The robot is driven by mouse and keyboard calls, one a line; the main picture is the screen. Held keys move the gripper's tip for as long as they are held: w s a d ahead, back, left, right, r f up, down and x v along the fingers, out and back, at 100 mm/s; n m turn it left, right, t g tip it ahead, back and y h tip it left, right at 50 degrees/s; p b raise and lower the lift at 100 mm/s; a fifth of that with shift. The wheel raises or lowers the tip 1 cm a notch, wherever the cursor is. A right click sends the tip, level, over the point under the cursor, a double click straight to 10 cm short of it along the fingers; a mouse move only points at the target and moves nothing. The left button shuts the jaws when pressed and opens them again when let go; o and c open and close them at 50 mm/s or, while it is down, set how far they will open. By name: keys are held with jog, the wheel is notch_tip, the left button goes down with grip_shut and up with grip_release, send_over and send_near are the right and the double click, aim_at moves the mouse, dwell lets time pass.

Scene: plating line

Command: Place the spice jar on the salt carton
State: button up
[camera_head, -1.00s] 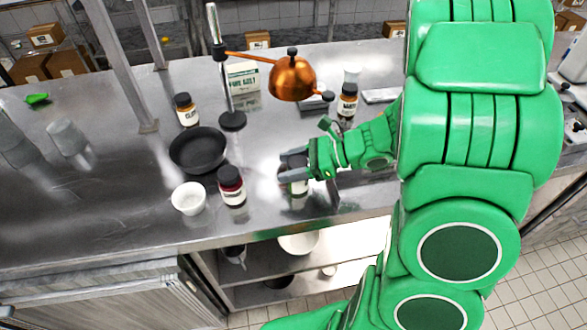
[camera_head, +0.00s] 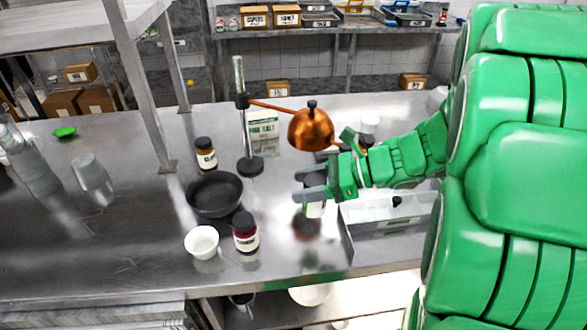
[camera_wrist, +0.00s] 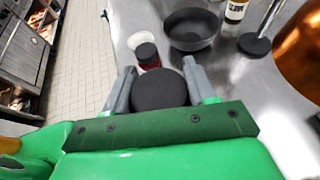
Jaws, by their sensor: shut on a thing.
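The spice jar, with a white label (camera_head: 314,210) and a wide dark lid (camera_wrist: 160,90), is between the two grey fingers of my gripper (camera_head: 312,186). My gripper is shut on it and holds it upright, just above the counter, with a dark reflection below it. The wrist view shows my gripper (camera_wrist: 160,85) with a finger on each side of the lid. The carton is not visible in the wrist view.
A black pan (camera_head: 215,195), a white bowl (camera_head: 201,242), a red jar (camera_head: 245,232) and an amber jar (camera_head: 206,153) stand to the left. A metal tray (camera_head: 390,220) lies right.

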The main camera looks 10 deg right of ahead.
notch_tip(320, 180, up, 20)
jog(key=w+d+m+t, duration=0.1)
jog(key=w+m+t, duration=0.15)
jog(key=w, duration=2.15)
jog(key=w+a+m+t+h, duration=0.1)
jog(key=w+a, duration=0.4)
jog(key=w, duration=0.6)
jog(key=w+a+m+t+h, duration=0.15)
jog(key=w+a, duration=0.45)
jog(key=w, duration=0.6)
jog(key=shift+y, duration=0.25)
jog(key=f, duration=2.1)
jog(key=shift+s+d, duration=0.1)
jog(key=shift+s, duration=0.1)
jog(key=shift+f, duration=0.15)
jog(key=o, duration=1.2)
